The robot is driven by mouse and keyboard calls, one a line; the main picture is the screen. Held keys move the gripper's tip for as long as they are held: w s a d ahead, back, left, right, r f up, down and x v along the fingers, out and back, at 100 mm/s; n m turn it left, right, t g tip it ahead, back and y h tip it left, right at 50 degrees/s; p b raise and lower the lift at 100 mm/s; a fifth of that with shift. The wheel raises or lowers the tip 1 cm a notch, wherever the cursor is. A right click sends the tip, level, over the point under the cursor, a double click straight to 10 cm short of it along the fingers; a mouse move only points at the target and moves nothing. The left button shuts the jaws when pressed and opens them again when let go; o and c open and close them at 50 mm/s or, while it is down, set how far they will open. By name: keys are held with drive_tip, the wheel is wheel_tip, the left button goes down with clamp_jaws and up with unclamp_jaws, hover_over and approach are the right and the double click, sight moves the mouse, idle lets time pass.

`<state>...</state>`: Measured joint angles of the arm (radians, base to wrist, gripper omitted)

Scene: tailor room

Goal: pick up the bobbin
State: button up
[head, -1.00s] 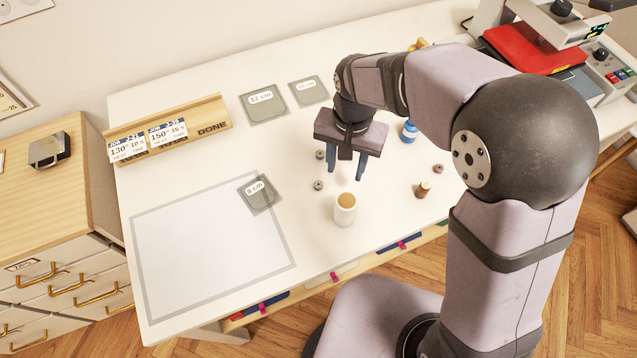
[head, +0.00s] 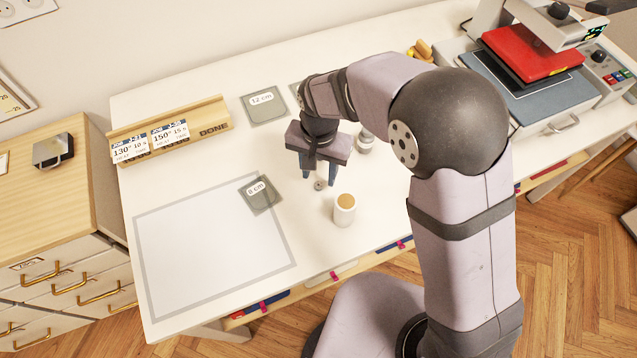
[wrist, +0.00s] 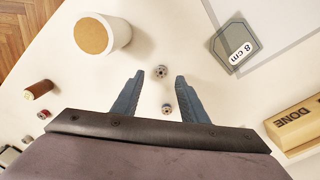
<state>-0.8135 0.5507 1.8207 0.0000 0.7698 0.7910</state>
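My gripper (head: 319,180) is open and empty, pointing down over the white table. A small grey bobbin (head: 319,185) shows at its fingertips in the head view. In the wrist view my gripper (wrist: 160,76) has this bobbin (wrist: 161,71) between the two fingertips, with a gap on each side. A second small bobbin (wrist: 167,108) lies nearer the gripper's base, also between the fingers in that view; the arm hides it in the head view. Whether the fingers are down at bobbin height I cannot tell.
A white cylinder with a tan top (head: 344,209) stands close by to the right. The 8 cm template (head: 260,195) lies to the left. A brown spool (wrist: 38,89) and a reddish bobbin (wrist: 43,113) lie farther off. The DONE rack (head: 213,130) stands behind left.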

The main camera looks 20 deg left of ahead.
sight(318, 186)
drive_tip(key=shift+w+a+f+p, duration=0.15)
drive_tip(key=shift+f+p, duration=0.6)
drive_tip(key=shift+f, duration=1.3)
clamp_jaws()
